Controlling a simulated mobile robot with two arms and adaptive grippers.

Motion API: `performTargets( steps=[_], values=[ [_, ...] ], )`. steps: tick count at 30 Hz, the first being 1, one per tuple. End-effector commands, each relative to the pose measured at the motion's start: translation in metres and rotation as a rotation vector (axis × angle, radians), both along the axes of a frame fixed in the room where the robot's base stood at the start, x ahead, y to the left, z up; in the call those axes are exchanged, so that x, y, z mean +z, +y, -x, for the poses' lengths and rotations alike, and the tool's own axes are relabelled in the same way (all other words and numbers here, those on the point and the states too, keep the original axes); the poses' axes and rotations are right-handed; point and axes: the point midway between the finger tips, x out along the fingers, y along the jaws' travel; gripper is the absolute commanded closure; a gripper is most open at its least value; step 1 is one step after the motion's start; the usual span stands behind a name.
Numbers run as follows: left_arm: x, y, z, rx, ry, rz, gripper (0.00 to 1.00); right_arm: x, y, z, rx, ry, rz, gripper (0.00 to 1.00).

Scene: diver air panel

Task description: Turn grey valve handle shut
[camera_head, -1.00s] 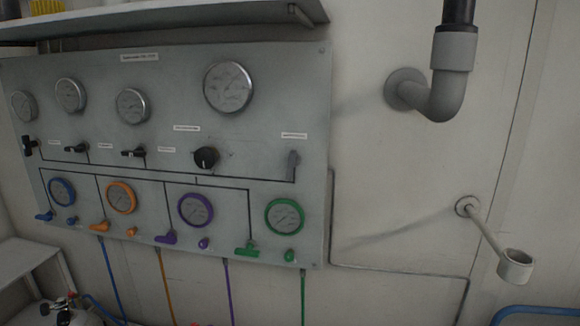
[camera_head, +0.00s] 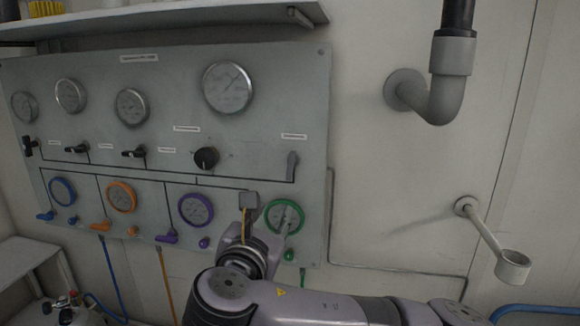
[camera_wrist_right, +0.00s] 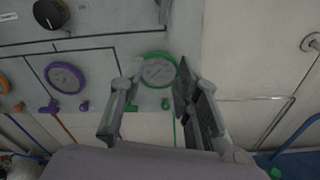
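The grey valve handle (camera_head: 292,163) is at the right side of the grey panel (camera_head: 100,160), under a small label, and points roughly up and down. It also shows at the top edge of the right wrist view (camera_wrist_right: 164,11), partly cut off. My right gripper (camera_head: 268,208) is below the handle, in front of the green gauge, and does not touch the handle. In the right wrist view its fingers (camera_wrist_right: 156,85) are spread apart with nothing between them. My left gripper is in neither view.
A black knob (camera_head: 206,158) is left of the grey handle. The green gauge (camera_head: 285,214) is below it, partly behind my gripper. A grey pipe (camera_head: 440,100) and a wall bracket with a ring (camera_head: 513,266) stick out at right. A shelf (camera_head: 170,15) overhangs the panel.

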Motion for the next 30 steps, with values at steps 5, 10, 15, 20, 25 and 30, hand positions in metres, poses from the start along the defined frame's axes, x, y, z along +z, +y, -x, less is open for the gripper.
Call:
performTargets(
  steps=[5, 10, 15, 20, 25, 30],
  values=[
    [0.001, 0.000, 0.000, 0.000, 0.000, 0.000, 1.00, 0.034, -0.001, 0.018, -0.015, -0.078, 0.144, 0.70],
    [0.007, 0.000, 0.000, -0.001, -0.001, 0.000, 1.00, 0.038, -0.004, 0.008, -0.021, -0.082, 0.163, 0.70],
    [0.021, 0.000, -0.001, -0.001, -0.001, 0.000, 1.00, 0.040, -0.011, -0.022, -0.024, -0.081, 0.162, 0.70],
    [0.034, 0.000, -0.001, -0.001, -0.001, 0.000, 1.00, 0.040, -0.018, -0.057, -0.023, -0.080, 0.160, 0.70],
    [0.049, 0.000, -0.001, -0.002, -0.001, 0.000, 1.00, 0.040, -0.025, -0.094, -0.022, -0.081, 0.159, 0.70],
    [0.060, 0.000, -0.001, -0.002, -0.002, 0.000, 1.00, 0.039, -0.032, -0.125, -0.022, -0.080, 0.159, 0.70]
  ],
)
